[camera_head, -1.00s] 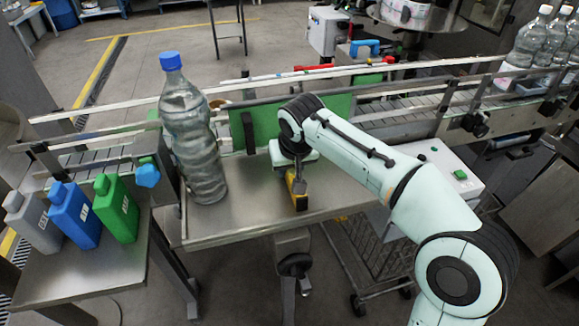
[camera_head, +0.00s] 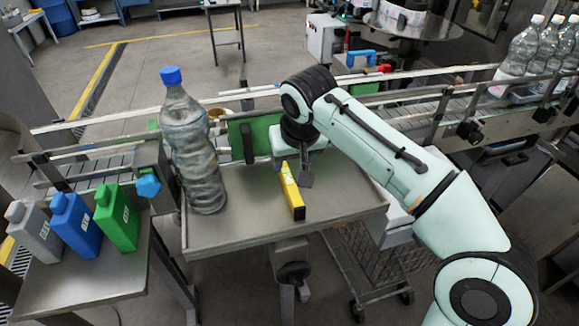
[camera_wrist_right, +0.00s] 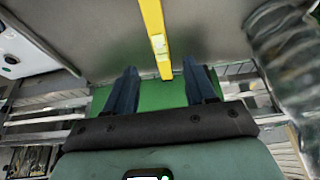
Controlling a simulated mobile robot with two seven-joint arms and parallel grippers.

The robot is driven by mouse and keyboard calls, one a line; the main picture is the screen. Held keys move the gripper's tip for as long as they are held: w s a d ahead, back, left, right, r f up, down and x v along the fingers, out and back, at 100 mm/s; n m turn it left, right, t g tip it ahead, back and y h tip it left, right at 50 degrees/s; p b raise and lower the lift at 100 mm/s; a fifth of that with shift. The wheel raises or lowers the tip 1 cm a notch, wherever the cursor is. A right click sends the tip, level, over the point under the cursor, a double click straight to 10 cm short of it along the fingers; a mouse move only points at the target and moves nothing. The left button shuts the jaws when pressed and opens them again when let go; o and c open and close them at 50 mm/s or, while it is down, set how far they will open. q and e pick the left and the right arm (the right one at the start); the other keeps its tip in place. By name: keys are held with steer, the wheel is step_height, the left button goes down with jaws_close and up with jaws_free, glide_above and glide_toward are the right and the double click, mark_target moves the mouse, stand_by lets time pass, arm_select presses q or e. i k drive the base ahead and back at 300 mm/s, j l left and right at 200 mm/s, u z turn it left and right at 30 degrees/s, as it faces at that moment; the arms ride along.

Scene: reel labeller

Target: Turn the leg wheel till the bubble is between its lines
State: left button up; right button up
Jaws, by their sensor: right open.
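The yellow spirit level (camera_head: 292,190) lies on the steel table (camera_head: 235,232), pointing towards its front edge. It also shows in the right wrist view (camera_wrist_right: 152,15), with a small pale vial window (camera_wrist_right: 158,43); the bubble is too small to read against its lines. The dark leg wheel (camera_head: 293,273) sits on the leg below the table's front edge. My right gripper (camera_head: 306,180) is just right of the level, above the table. In the wrist view its two fingers (camera_wrist_right: 163,82) are apart with nothing clearly held between them. My left gripper is out of view.
A large clear bottle (camera_head: 193,150) with a blue cap stands on the table's left. Grey, blue and green jugs (camera_head: 118,218) stand on a side table. A conveyor (camera_head: 420,110) runs behind, with bottles at right. A wire cart (camera_head: 355,260) is below, right of the wheel.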

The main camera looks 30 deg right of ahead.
mark_target(294, 273)
steer(key=k, duration=1)
